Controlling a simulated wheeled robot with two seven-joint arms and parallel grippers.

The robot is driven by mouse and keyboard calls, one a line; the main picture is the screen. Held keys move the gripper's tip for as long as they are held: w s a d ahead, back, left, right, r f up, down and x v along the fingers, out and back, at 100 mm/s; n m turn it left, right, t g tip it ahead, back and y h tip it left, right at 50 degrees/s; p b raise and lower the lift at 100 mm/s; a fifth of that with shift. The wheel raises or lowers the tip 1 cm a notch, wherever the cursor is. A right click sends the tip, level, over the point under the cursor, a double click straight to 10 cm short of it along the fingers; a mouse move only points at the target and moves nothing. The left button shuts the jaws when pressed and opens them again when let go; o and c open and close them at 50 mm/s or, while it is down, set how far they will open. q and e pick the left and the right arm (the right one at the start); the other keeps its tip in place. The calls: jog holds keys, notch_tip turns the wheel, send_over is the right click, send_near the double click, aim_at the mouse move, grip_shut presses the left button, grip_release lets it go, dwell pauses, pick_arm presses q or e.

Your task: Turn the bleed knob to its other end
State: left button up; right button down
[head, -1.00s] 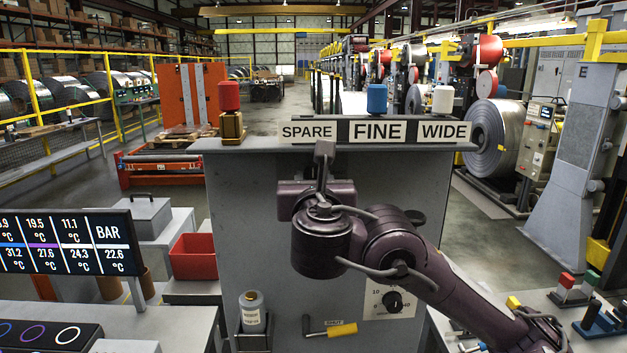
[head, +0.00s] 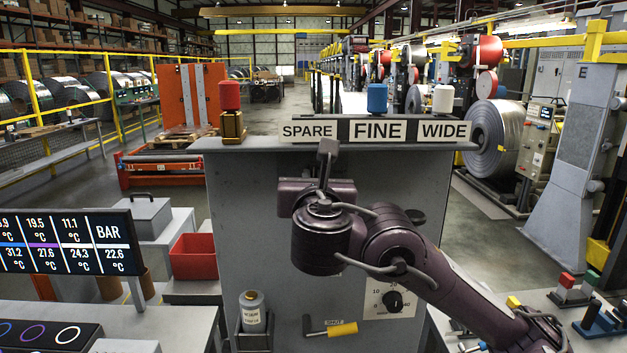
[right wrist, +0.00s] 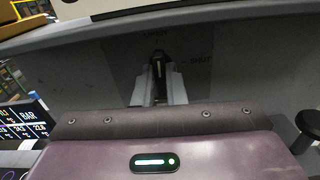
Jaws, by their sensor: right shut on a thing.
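My right gripper (head: 328,150) reaches up to the upper front face of the grey cabinet (head: 245,210), just below the SPARE and FINE plates. In the right wrist view its fingers (right wrist: 158,78) are shut on a small dark knob (right wrist: 158,58) on the cabinet face, which I take to be the bleed knob. Faint lettering is printed above the knob, too blurred to read surely, and SHUT stands to its right. The gripper and arm hide the knob in the head view. My left gripper is not in view.
A numbered dial (head: 393,301) and a yellow-handled lever (head: 340,329) sit lower on the cabinet. Red (head: 230,96), blue (head: 377,98) and white (head: 443,99) pieces stand along its top. A red bin (head: 192,257) is at left.

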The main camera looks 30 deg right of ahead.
jog(key=shift+s+d+f+m+b, duration=0.1)
jog(key=shift+m+b, duration=1.35)
jog(key=shift+m, duration=1.4)
jog(key=shift+w+d+f+m+b, duration=0.15)
jog(key=shift+m+b, duration=1.25)
jog(key=shift+m, duration=1.5)
jog(key=shift+s+a+f+m+b, duration=0.15)
jog(key=shift+m+b, duration=1.3)
jog(key=shift+m, duration=1.4)
jog(key=c, duration=1.5)
grip_release()
jog(key=shift+d+r, duration=0.1)
